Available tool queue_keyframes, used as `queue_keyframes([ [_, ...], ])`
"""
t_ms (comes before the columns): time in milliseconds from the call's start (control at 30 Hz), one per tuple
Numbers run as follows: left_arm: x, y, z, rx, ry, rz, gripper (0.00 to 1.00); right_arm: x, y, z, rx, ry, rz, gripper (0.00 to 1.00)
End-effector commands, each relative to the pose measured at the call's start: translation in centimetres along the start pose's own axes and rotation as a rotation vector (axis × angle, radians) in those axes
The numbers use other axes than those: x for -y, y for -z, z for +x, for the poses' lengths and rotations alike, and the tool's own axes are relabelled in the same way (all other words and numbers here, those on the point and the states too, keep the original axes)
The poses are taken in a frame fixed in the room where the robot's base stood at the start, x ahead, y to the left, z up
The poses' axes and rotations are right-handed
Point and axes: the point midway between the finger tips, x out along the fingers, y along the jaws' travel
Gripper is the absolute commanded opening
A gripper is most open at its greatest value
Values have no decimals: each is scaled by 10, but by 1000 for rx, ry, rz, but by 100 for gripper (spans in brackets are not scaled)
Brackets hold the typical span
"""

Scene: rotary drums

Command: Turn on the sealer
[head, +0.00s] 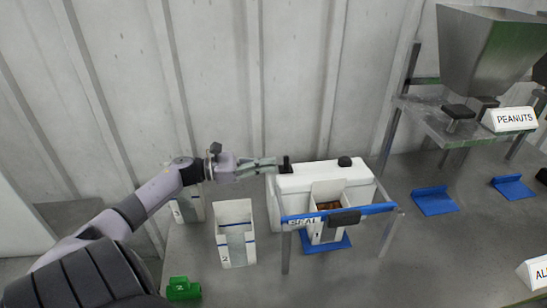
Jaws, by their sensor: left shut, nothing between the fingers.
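The sealer (294,185) is a white box on the grey table, with a blue bar (366,210) across its front and a label reading SEAL. On its top are a small black switch-like part (286,164) at the left and a black knob (344,161) at the right. A white container marked 1 (318,233) stands at its front with brown contents. My left gripper (272,165) is shut and empty, its fingertips right beside the black part at the sealer's left top. I cannot tell whether they touch. My right gripper is out of view.
White container 2 (235,217) stands left of the sealer; another (190,208) is partly hidden behind my left arm. A green block (183,289) lies at the front. A metal hopper stand (452,122) with a PEANUTS sign (514,119) is at right, near blue pads (434,201).

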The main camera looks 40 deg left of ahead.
Motion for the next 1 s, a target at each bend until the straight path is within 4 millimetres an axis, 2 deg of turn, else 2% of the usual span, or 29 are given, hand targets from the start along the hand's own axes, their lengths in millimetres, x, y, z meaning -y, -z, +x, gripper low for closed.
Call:
queue_keyframes([
  [33, 0, -4, 7, 2, -1, 1, 0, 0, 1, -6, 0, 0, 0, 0],
  [200, 0, -2, 19, 1, -1, 1, 0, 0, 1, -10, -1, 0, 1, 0],
  [567, 0, 0, 22, 0, -1, 1, 0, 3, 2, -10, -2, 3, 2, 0],
  [667, 0, 3, 29, 2, 1, 2, 0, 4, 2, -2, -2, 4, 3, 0],
  [800, 0, 5, 51, 3, 3, 3, 0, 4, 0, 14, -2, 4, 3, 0],
  [1000, 0, 1, 63, 0, 0, 1, 0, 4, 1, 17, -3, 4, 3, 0],
])
